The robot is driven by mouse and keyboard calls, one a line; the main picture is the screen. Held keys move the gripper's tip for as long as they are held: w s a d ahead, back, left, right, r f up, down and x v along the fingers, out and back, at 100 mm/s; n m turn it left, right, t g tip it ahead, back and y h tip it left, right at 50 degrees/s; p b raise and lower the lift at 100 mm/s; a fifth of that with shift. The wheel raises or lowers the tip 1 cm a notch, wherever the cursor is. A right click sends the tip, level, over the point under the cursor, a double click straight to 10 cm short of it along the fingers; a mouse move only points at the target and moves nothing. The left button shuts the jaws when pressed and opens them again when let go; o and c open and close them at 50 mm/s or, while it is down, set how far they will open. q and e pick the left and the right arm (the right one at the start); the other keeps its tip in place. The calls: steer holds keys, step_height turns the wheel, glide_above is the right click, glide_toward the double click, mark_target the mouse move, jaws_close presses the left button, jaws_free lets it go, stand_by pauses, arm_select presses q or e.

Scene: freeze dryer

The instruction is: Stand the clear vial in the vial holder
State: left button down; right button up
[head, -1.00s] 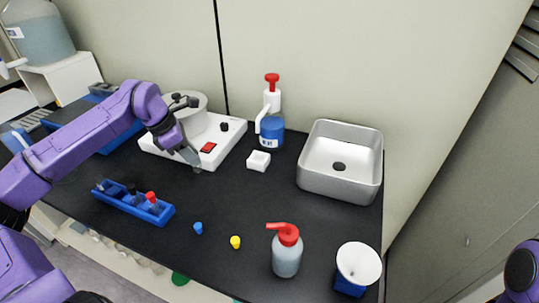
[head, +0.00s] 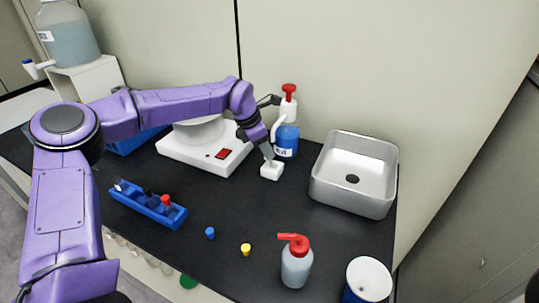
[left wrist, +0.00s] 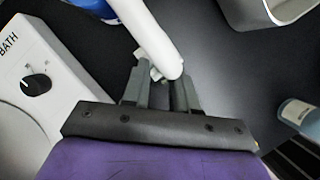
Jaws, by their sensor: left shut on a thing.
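My left gripper (head: 268,158) is at the small white block (head: 271,171), beside the blue-labelled bottle. In the left wrist view its two fingers (left wrist: 163,88) are close together, with a narrow gap. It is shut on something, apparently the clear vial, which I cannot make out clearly. The white block may be the vial holder; whether the vial touches it or sits in it I cannot tell. A blue rack (head: 130,198) with dark items and a red-topped one (head: 165,201) lies at the left. My right gripper is not in view.
The blue-labelled bottle (head: 286,141) stands right behind the gripper; its white spout (left wrist: 150,38) crosses close by. The heating bath (head: 190,155) is left, a metal sink (head: 352,195) right. Blue (head: 210,233) and yellow (head: 246,249) caps and a red-topped wash bottle (head: 296,264) stand in front.

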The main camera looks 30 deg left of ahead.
arm_select(q)
steer(key=x, duration=0.3)
steer(key=shift+p, duration=0.4)
steer(key=shift+f, duration=0.4)
steer(key=c, duration=0.9)
jaws_free()
steer(key=v, duration=1.2)
steer(key=shift+r, duration=0.1)
